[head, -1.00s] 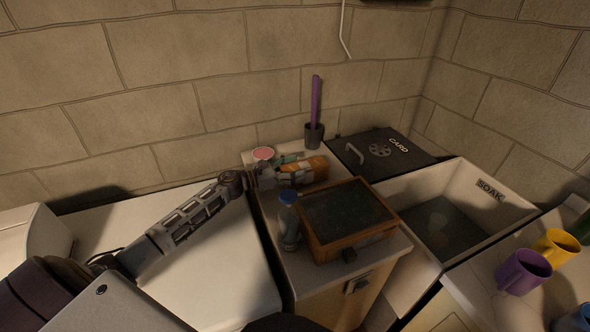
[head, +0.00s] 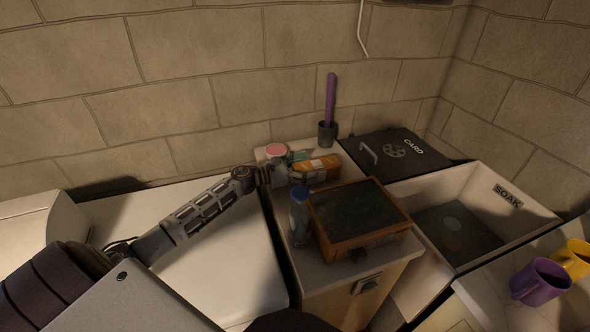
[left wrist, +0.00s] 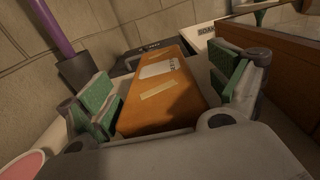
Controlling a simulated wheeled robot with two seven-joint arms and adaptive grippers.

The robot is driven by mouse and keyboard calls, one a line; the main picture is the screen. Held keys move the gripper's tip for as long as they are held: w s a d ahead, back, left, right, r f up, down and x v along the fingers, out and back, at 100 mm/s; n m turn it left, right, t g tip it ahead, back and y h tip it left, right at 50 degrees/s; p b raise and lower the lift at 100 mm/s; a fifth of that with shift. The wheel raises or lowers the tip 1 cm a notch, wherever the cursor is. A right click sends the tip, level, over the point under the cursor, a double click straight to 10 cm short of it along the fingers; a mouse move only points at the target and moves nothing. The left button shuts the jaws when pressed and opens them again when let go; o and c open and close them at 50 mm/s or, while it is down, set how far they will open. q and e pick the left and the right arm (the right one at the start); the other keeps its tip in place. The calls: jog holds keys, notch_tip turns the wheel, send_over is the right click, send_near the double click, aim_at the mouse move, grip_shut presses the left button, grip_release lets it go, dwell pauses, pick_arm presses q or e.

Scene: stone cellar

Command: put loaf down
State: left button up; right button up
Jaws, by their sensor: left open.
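The loaf is an orange-brown block (head: 322,165) with a pale label and tape strips. It lies on the narrow counter behind the wooden box, and it fills the middle of the left wrist view (left wrist: 158,100). My left gripper (head: 296,169) reaches it from the left. In the left wrist view its green-padded fingers (left wrist: 165,90) are open, one on each side of the loaf, with a visible gap on the left side. My right gripper is not in view.
A glass-topped wooden box (head: 357,238) and a blue-capped bottle (head: 300,220) stand in front of the loaf. Behind are a dark cup with a purple stick (head: 327,132) and a pink-topped tub (head: 276,151). The SOAK basin (head: 500,232) and black CARD lid (head: 400,152) are right.

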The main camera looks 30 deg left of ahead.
aim_at(294, 169)
pick_arm(q)
jog(key=shift+s+r, duration=0.1)
jog(key=shift+r, duration=0.05)
jog(key=shift+v, duration=2)
jog(key=shift+b+v, duration=0.55)
jog(key=shift+v, duration=1.45)
jog(key=shift+s+a, duration=0.5)
jog(key=shift+a, duration=0.05)
jog(key=shift+s+a, duration=0.45)
jog(key=shift+s, duration=0.05)
jog(key=shift+s+a, duration=0.35)
jog(key=shift+s, duration=0.05)
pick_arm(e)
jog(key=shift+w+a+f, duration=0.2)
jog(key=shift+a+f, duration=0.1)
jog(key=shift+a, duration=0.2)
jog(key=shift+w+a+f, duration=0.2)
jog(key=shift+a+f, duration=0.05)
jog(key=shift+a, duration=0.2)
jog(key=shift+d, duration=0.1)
